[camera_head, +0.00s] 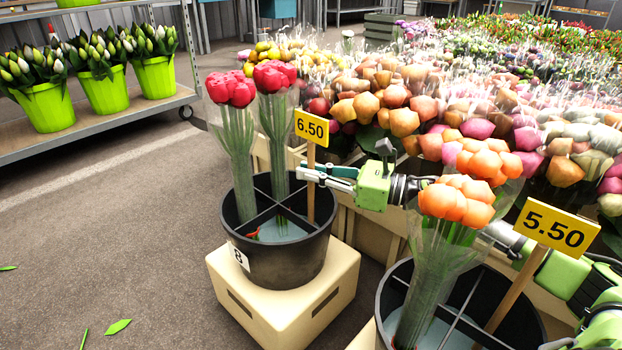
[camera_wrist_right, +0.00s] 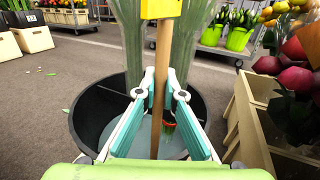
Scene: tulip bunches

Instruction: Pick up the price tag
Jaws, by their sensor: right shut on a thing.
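The yellow 6.50 price tag (camera_head: 312,127) stands upright on a wooden stick in the black bucket (camera_head: 285,272) with red tulip bunches (camera_head: 232,90). My right gripper (camera_head: 316,174) reaches in from the right and is shut on the stick, below the sign. The right wrist view shows the stick (camera_wrist_right: 158,100) between the two fingers (camera_wrist_right: 158,88), with the sign's lower edge (camera_wrist_right: 160,9) at the top. The stick's lower end is inside the bucket; I cannot tell whether it touches the bottom. My left gripper is not in view.
The bucket, split by dividers, stands on a cream crate (camera_head: 260,315). A second black bucket (camera_head: 530,330) at front right holds orange tulips (camera_head: 460,204) and a yellow 5.50 tag (camera_head: 556,229). Dense wrapped bunches fill the right. Grey floor (camera_head: 100,235) is open at left.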

